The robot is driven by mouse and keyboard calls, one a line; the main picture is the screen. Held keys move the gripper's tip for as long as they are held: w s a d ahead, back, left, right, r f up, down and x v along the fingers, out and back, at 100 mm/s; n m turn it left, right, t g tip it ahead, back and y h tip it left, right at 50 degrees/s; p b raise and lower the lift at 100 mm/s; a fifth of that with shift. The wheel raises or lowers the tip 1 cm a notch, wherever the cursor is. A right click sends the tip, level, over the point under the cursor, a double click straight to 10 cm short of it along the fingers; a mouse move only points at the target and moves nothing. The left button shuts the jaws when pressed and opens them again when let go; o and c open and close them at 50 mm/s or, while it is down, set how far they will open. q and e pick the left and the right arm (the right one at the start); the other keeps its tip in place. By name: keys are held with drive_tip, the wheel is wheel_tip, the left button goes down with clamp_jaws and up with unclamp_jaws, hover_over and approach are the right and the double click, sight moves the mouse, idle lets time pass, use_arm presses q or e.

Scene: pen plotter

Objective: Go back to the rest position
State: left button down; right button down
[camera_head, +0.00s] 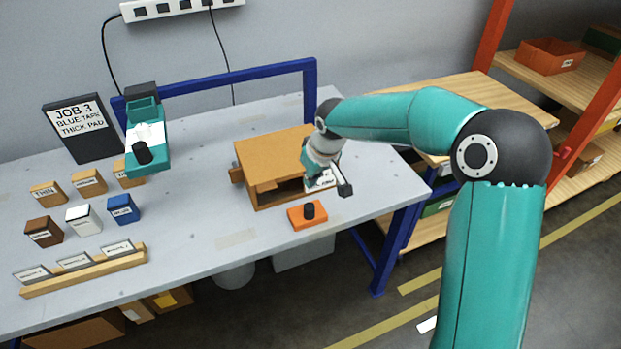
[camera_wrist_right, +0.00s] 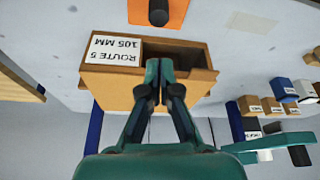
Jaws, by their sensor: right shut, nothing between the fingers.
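My right gripper (camera_head: 334,180) is at the right front part of a wooden box on the bench (camera_head: 205,245). It hides part of that box (camera_head: 272,153). In the right wrist view, the fingers of my right gripper (camera_wrist_right: 159,68) are together with nothing between them. Their tips overlap the box's open front compartment in the picture; whether they touch it I cannot tell. The box (camera_wrist_right: 200,88) bears a white label (camera_wrist_right: 115,50) reading "ROUTE 5 105 MM". My left gripper is not in view.
An orange block with a black knob (camera_head: 307,216) stands in front of the box. A teal and white device (camera_head: 147,135) stands back left. Small blocks, including a blue one (camera_head: 123,209), and a card rail (camera_head: 85,272) are at left. Orange-framed shelves (camera_head: 585,110) stand right.

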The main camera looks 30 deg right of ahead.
drive_tip(key=s+a+f+g+y, duration=0.1)
drive_tip(key=s+a+f+g, duration=0.2)
drive_tip(key=f, duration=0.4)
drive_tip(key=s+a+f, duration=0.3)
drive_tip(key=s+f, duration=0.2)
drive_tip(key=f, duration=0.1)
drive_tip(key=s+a+f+g+y, duration=0.1)
drive_tip(key=s+a+f+g, duration=0.1)
drive_tip(key=s+a+f, duration=0.35)
drive_tip(key=s+a+f+m+t+y, duration=0.1)
drive_tip(key=s+a+f+m, duration=0.1)
drive_tip(key=s+a+f, duration=0.4)
drive_tip(key=shift+s+a+f+m+t+y, duration=0.35)
drive_tip(key=shift+s+f, duration=1.55)
drive_tip(key=shift+s, duration=0.95)
